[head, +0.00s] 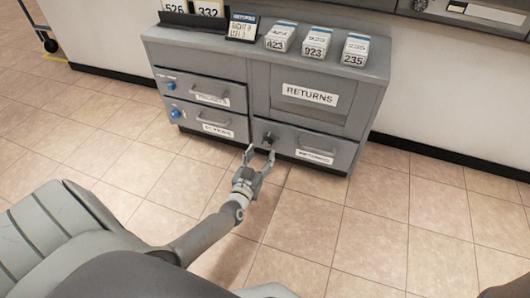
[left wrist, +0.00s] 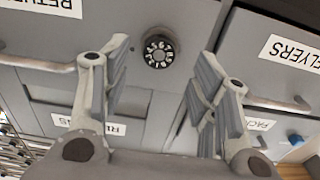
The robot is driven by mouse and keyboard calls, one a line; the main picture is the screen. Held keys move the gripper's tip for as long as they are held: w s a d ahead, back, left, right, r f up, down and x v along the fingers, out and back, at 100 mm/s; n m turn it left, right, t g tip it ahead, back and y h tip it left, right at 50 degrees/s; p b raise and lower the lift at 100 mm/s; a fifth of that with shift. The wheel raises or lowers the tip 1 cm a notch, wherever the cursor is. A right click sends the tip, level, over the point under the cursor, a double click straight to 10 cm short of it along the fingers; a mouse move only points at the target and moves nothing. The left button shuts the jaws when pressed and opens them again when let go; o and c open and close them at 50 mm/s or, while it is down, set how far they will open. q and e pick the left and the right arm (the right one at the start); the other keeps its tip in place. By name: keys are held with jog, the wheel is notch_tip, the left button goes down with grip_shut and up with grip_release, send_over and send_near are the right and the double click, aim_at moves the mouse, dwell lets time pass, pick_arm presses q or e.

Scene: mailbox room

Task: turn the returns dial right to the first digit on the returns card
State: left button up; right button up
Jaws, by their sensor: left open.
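The returns dial (head: 268,138) is a small dark knob at the upper left of the lower right drawer of the grey cabinet. In the left wrist view the dial (left wrist: 158,52) shows white digits around a black ring, and the picture is upside down. My left gripper (head: 260,154) is open and empty, pointing at the dial from the front. The dial lies between its spread fingers in the wrist view, seemingly untouched. My right gripper is not in view.
The cabinet's drawers carry bar handles (head: 210,98) and blue knobs (head: 171,86) on the left. White-labelled stacks (head: 316,42) and a dark rack of number cards (head: 195,18) stand on top. The tiled floor (head: 400,215) is clear in front.

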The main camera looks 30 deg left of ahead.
aim_at(266, 145)
pick_arm(q)
jog(key=b+x, duration=0.1)
jog(key=x, duration=0.2)
jog(key=shift+w+f+b, duration=0.15)
jog(key=shift+w+b, duration=0.15)
jog(key=shift+w, duration=0.05)
jog(key=shift+w+a, duration=0.15)
jog(key=shift+w, duration=0.25)
jog(key=c, duration=1)
jog(key=shift+c, duration=0.2)
jog(key=shift+r, duration=0.2)
